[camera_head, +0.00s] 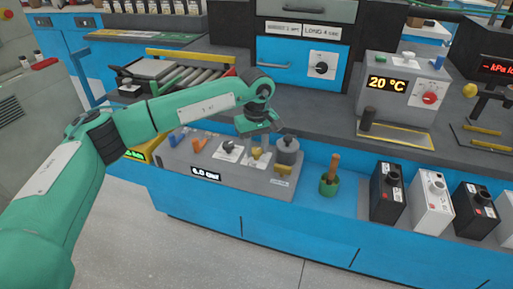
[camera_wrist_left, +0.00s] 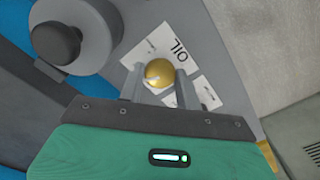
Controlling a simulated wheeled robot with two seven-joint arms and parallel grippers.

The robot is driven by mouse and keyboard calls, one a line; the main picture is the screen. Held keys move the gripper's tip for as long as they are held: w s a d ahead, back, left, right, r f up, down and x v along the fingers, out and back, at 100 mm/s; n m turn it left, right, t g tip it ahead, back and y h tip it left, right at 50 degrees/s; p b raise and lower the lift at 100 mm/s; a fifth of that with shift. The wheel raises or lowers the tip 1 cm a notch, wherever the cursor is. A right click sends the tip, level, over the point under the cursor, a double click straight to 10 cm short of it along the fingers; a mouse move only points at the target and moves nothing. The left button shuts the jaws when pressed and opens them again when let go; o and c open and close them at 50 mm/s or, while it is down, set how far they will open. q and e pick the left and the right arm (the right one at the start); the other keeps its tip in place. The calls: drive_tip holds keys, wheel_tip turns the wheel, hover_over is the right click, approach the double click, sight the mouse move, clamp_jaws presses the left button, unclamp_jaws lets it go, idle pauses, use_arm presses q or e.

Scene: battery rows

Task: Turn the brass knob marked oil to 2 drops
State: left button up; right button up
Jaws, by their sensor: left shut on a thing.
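The brass knob (camera_wrist_left: 159,73) sits on a white label (camera_wrist_left: 182,44) marked OIL, on a grey panel. In the left wrist view my left gripper (camera_wrist_left: 160,84) has a finger on each side of the knob and is shut on it. The other words on the label are too small or covered to read. In the head view the knob (camera_head: 257,153) shows below my left gripper (camera_head: 257,141), on the grey console (camera_head: 235,180). My right gripper is not in view.
A dark grey cylinder (camera_head: 287,150) stands close to the right of the knob; it is large in the left wrist view (camera_wrist_left: 75,35). An orange lever (camera_head: 199,146) and another label (camera_head: 227,150) lie to the left. A green pot (camera_head: 329,186) stands further right.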

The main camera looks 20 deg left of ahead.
sight(256, 150)
use_arm(q)
drive_tip(key=shift+r+m, duration=0.1)
drive_tip(key=shift+m, duration=0.2)
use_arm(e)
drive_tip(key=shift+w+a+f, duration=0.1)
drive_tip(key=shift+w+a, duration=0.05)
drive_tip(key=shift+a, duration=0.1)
use_arm(q)
drive_tip(key=o, duration=1)
wheel_tip(256, 150, up, 14)
drive_tip(key=shift+p, duration=0.4)
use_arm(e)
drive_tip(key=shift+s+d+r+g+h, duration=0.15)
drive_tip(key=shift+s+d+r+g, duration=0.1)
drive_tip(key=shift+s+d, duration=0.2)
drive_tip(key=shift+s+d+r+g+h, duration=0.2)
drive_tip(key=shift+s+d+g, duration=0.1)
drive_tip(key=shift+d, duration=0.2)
